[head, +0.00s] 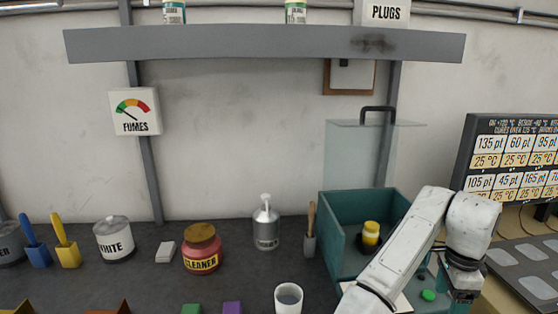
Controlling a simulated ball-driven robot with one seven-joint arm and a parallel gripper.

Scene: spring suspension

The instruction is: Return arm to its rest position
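My white arm rises from the bottom of the head view and bends over at the right. My gripper (463,281) hangs below the bend, pointing down, just right of a teal open box (342,203). Its fingers are small and dark, and I cannot tell whether they are open or shut or hold anything. My arm hides part of the box's right side and front.
A clear panel with a dark handle (377,112) stands upright behind the box. On the dark bench are a red CLEANER jar (202,250), a metal pump bottle (266,225), a cup (288,297) and a WHITE pot (114,240). A price board (515,160) stands at the right. A shelf (260,42) runs above.

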